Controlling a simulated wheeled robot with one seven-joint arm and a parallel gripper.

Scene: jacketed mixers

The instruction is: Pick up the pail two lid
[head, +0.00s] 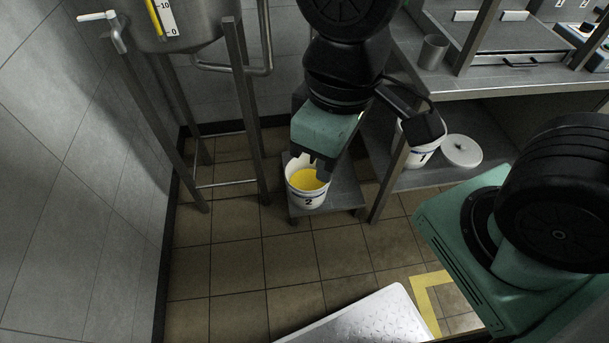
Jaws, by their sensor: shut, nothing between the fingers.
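Pail two (307,197), white and marked "2", stands open on a low metal step, with yellow contents showing inside. My gripper (317,167) points down right over its mouth. It is shut and empty, and its dark fingers partly cover the pail's rim. I cannot tell whether the fingers touch the pail. A white round lid (463,151) with a small knob lies flat on the lower shelf at the right, beside pail one. It carries no number that I can read, so I cannot tell which pail it belongs to.
Pail one (423,158), marked "1", stands on the lower shelf (412,181), partly hidden by my arm. A steel vessel (195,22) on legs stands at the left. A metal cup (434,52) is on the counter. The tiled floor in front of the step is clear.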

